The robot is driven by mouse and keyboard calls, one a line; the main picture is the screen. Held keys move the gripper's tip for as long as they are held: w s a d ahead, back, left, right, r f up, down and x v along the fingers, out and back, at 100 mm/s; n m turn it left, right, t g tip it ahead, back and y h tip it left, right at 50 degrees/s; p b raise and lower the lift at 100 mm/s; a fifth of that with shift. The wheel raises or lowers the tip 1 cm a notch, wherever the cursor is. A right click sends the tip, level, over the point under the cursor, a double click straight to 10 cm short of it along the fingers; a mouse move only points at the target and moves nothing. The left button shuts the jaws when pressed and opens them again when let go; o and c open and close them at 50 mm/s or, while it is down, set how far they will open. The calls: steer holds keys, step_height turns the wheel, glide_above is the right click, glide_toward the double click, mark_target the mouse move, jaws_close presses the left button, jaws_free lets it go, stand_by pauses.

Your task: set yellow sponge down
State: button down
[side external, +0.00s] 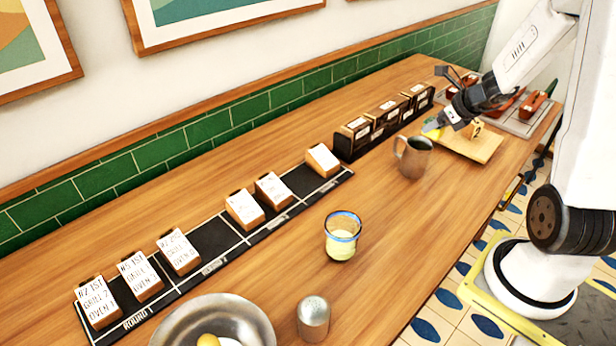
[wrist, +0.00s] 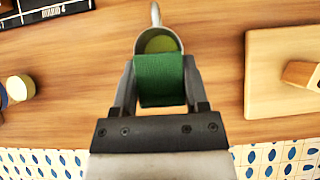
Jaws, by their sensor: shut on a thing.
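My gripper (side external: 437,126) is shut on the sponge. In the wrist view a green face of the sponge (wrist: 160,80) fills the gap between the two fingers (wrist: 160,85). The metal jug (side external: 413,158) stands upright on the table. In the wrist view the jug (wrist: 158,40) lies just beyond the sponge, which covers part of its rim. I cannot tell whether they touch.
A wooden board (side external: 487,151) with a wooden block (side external: 478,127) lies right of the jug. Dark boxes (side external: 370,126) stand behind it. A blue-rimmed glass (side external: 342,236), metal shaker (side external: 313,318) and metal bowl (side external: 255,325) are nearer. Several tickets stand on the black strip (side external: 215,237). Bare table lies between.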

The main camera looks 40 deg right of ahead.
steer(key=shift+w+a, duration=0.1)
steer(key=w+a+r, duration=0.1)
steer(key=w+a, duration=1)
steer(key=a, duration=0.5)
steer(key=w+d+m+g+h, duration=0.1)
steer(key=w+d+m+h, duration=0.1)
steer(key=d+m, duration=0.2)
steer(key=w+d+m+g+h, duration=0.1)
steer(key=w+d+m+h, duration=0.1)
steer(key=d+m, duration=0.1)
steer(key=w+d+m+g+h, duration=0.2)
steer(key=d+m, duration=0.2)
steer(key=m, duration=0.1)
steer(key=shift+w+d+f+h, duration=0.3)
steer(key=shift+d+h, duration=0.05)
steer(key=shift+h, duration=0.05)
steer(key=shift+d+m+g, duration=0.4)
steer(key=shift+d+m, duration=0.1)
steer(key=shift+m, duration=0.3)
